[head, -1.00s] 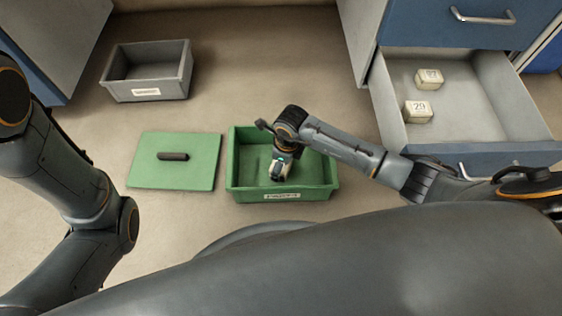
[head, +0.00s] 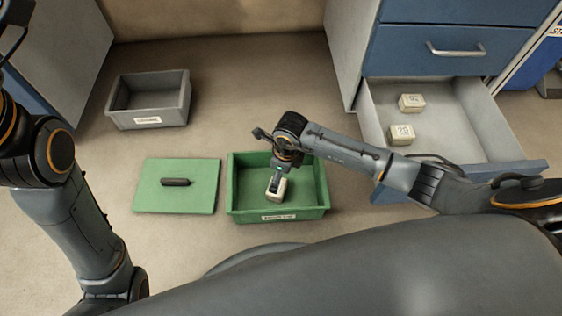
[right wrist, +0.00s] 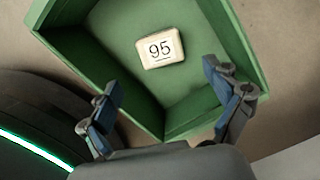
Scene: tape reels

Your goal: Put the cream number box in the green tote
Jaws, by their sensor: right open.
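A cream number box marked 95 (right wrist: 161,47) is inside the green tote (right wrist: 215,113), seen in the right wrist view. Whether it rests flat on the tote floor is hard to tell. In the head view the box (head: 281,190) shows partly under my right gripper (head: 276,180), within the walls of the green tote (head: 277,216). My right gripper, in the wrist view (right wrist: 160,76), is open, its fingers apart with the box beyond and clear of the tips. My left arm shows at the left of the head view, but its gripper does not.
A green lid (head: 176,200) with a dark handle lies left of the tote. A grey bin (head: 149,118) stands behind it. An open drawer (head: 440,145) at right holds cream boxes marked 92 (head: 411,102) and 29 (head: 401,134). Floor between bin and cabinet is clear.

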